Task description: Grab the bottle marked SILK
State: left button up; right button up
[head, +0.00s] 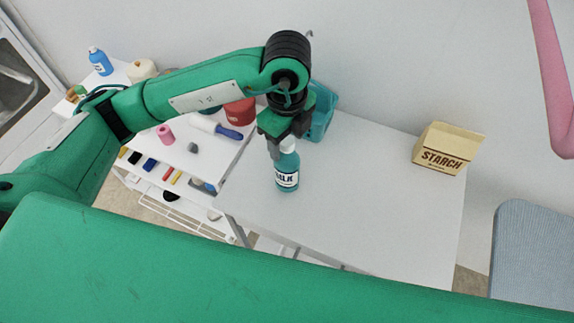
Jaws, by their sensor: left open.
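The teal bottle (287,171) stands upright on the white table, near its left side. It has a white cap and a white label whose visible letters end in "LK"; the first letters are hard to read. My left gripper (281,147) is directly above the bottle, pointing down, with its dark fingers at the height of the cap. It is open; I cannot tell whether a finger touches the cap. The right gripper is not in view.
A teal container (322,115) stands close behind the gripper. A STARCH box (447,149) is at the table's right. The white table (380,215) is clear between. At left, a shelf unit holds a pink spool (165,134), a lint roller (217,127) and a blue bottle (100,62).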

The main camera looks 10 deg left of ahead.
pick_arm(q)
notch_tip(320, 180, down, 2)
jog(key=shift+f, duration=0.15)
jog(key=c, duration=0.7)
grip_shut()
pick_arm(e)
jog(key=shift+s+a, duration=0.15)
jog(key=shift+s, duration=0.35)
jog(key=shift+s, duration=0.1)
